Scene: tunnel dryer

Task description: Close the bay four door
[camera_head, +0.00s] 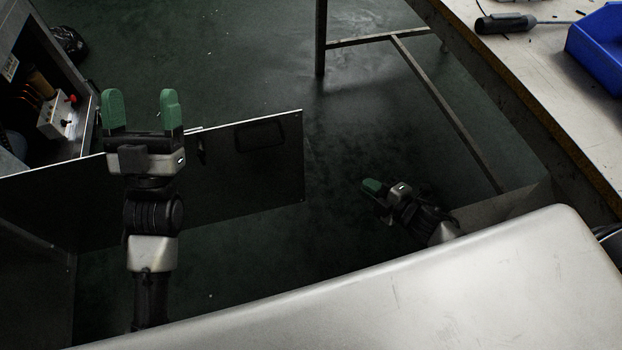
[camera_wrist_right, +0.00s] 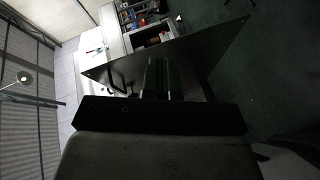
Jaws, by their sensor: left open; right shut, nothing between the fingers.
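A dark flat door panel (camera_head: 245,165) with a dark handle (camera_head: 260,135) stands swung open beside a cabinet (camera_head: 30,35) at the left of the head view. No bay number is readable, so I cannot tell whether this is bay four. My left gripper (camera_head: 142,108) is open, its green fingers apart and empty, above the panel's upper edge. My right gripper (camera_head: 373,187) is shut and empty, low to the right of the panel and apart from it in the head view. In the right wrist view the panel (camera_wrist_right: 210,50) lies beyond the shut fingers (camera_wrist_right: 158,75), its handle left of them.
Inside the open cabinet sits a white box with a red knob (camera_head: 57,114). A workbench (camera_head: 560,110) with a blue bin (camera_head: 600,48) and a screwdriver (camera_head: 505,22) stands at the right.

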